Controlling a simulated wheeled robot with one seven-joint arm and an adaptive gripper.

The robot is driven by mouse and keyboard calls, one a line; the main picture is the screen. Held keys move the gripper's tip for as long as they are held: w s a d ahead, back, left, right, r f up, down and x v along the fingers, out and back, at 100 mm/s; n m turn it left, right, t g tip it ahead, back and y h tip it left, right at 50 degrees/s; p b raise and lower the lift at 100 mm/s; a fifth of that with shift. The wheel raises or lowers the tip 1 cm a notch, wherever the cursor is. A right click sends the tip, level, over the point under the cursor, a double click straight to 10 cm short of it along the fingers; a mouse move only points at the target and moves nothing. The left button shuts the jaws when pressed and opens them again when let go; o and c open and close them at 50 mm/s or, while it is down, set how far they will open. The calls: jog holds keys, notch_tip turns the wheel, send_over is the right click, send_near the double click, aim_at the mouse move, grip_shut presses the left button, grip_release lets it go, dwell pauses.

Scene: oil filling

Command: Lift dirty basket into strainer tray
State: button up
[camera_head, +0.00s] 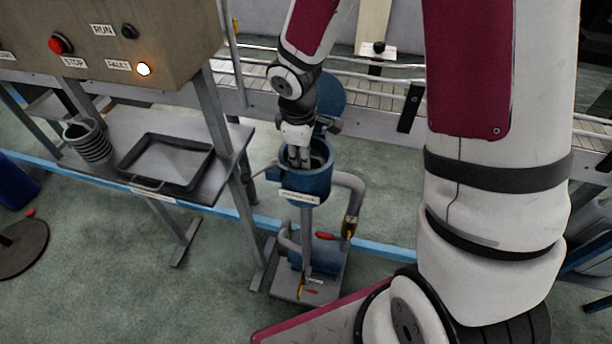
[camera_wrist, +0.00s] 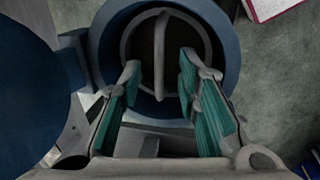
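The dirty basket sits down inside the blue strainer housing (camera_head: 308,186). In the wrist view its round rim and dark inside show, with a thin grey handle bar (camera_wrist: 161,55) across the middle. My gripper (camera_head: 300,160) is at the housing's mouth, pointing down. In the wrist view my gripper (camera_wrist: 160,80) is open, with its green-padded fingers apart on either side of the bar's line. No contact with the bar is visible. The black strainer tray (camera_head: 165,160) lies empty on the grey side table to the left.
A grey ribbed basket (camera_head: 88,142) stands on the table (camera_head: 120,118) left of the tray. The housing's blue lid (camera_head: 331,92) is swung open behind my gripper. A control box (camera_head: 100,40) with a lit fault lamp hangs above the table, its legs between tray and housing.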

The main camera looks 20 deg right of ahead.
jog(key=shift+w+d+f, duration=0.1)
jog(key=shift+w+f, duration=0.05)
jog(key=shift+f, duration=0.6)
grip_shut()
jog(key=shift+r, duration=0.1)
